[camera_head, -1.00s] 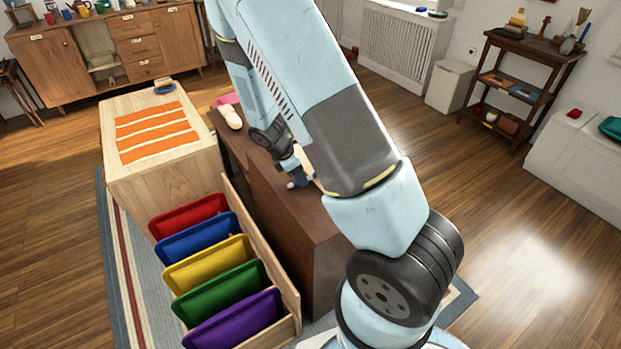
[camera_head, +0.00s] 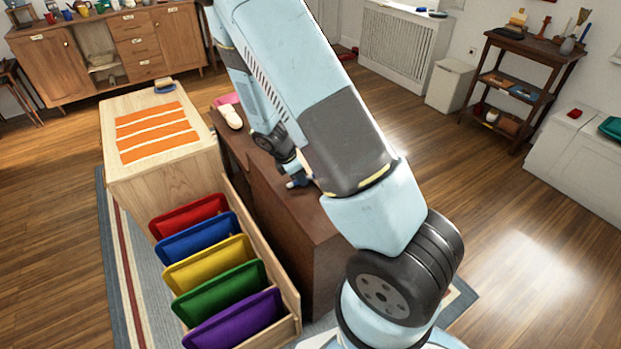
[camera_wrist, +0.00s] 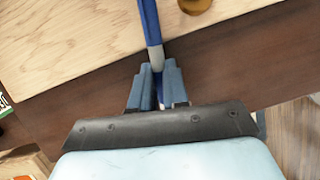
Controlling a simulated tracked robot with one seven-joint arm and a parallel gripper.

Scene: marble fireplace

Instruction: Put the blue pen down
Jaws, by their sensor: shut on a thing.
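The blue pen (camera_wrist: 151,28) shows in the wrist view as a blue rod with a grey band. My gripper (camera_wrist: 157,78) is shut on it, one finger on each side. The pen reaches away from the fingers, over a pale wooden surface (camera_wrist: 70,40) in the picture. I cannot tell whether it touches that surface. In the head view my gripper (camera_head: 298,181) is small, over the dark brown furniture (camera_head: 290,225), partly hidden by my arm. The pen cannot be made out clearly there.
A pale wooden cabinet (camera_head: 165,175) with an orange striped mat (camera_head: 155,132) stands left, with several coloured bins (camera_head: 200,262) in front. A round amber-brown thing (camera_wrist: 195,5) lies near the pen. A pink thing (camera_head: 228,99) lies behind my gripper.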

